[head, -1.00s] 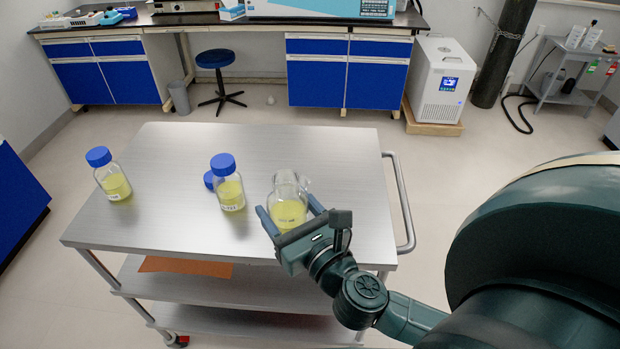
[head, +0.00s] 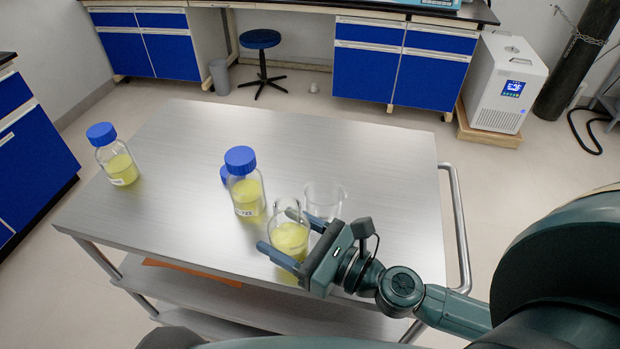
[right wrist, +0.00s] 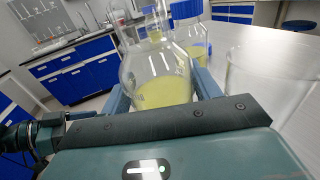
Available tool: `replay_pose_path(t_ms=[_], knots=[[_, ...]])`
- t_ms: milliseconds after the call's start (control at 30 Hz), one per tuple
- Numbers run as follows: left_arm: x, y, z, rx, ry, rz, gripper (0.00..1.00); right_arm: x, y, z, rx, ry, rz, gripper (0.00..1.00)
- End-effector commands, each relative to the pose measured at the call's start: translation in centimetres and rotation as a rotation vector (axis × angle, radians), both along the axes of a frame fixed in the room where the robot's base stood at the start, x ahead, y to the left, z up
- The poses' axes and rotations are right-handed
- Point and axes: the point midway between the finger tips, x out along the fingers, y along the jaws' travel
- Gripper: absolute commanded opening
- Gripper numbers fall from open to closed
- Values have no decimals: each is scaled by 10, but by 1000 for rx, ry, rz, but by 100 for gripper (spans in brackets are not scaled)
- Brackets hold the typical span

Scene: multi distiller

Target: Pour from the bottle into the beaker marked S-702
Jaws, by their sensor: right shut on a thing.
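An open glass bottle with yellow liquid (head: 291,240) stands upright between the fingers of my right gripper (head: 286,234), near the table's front right. The gripper is shut on it; I cannot tell whether its base touches the table. The bottle also fills the middle of the right wrist view (right wrist: 160,85). A clear, empty-looking beaker (head: 325,198) stands just right of and behind the bottle. It shows at the right of the right wrist view (right wrist: 268,88). I cannot read a mark on it. My left gripper is not in view.
A blue-capped bottle with yellow liquid (head: 246,190) stands close to the left of the held bottle. A loose-looking blue cap (head: 224,174) is behind it. Another blue-capped bottle (head: 117,160) stands far left. The steel cart top (head: 190,225) is clear between them. A rail (head: 459,225) edges its right side.

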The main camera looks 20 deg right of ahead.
Motion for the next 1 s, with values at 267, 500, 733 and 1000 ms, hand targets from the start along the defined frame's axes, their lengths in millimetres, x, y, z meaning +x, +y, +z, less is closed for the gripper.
replay_pose_path(t_ms=[267, 500, 733, 1000], knots=[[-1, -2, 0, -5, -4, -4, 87, -4, 4, -6, -1, 2, 36, 26], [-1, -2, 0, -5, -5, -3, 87, -3, 3, -6, 5, 5, 33, 26], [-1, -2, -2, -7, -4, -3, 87, -2, 2, -5, 61, 39, 33, 26], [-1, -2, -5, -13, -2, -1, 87, 0, -1, -2, 175, 109, 32, 26]])
